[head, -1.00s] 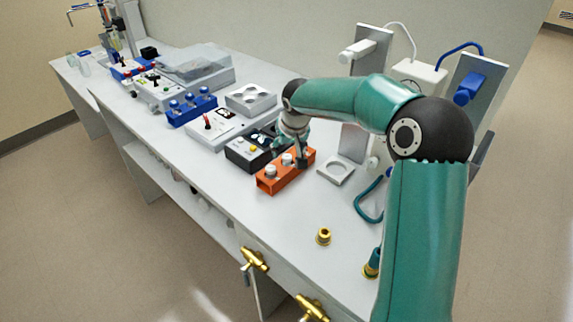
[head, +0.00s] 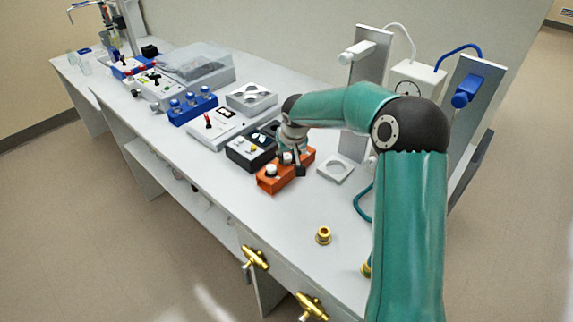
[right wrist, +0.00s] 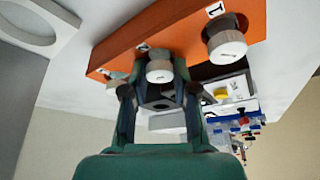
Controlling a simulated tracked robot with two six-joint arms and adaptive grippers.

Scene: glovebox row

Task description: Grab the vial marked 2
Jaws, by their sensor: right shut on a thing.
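An orange rack (head: 267,186) with white-capped vials stands on the bench. In the right wrist view the rack (right wrist: 185,30) shows three caps in a row. The cap nearest the right (right wrist: 227,45) sits by a label reading 1. The middle vial (right wrist: 159,72) sits by a small label that looks like 2. My right gripper (right wrist: 160,80) is shut on this middle vial, a finger on either side of its cap. The vial still appears seated in the rack. The third cap (right wrist: 112,83) is partly hidden by a finger. My left gripper is out of view.
A black box with knobs (head: 248,150) stands close behind the rack at left. A grey plate with a round recess (head: 336,168) lies to the right. A brass fitting (head: 323,236) stands nearer the front.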

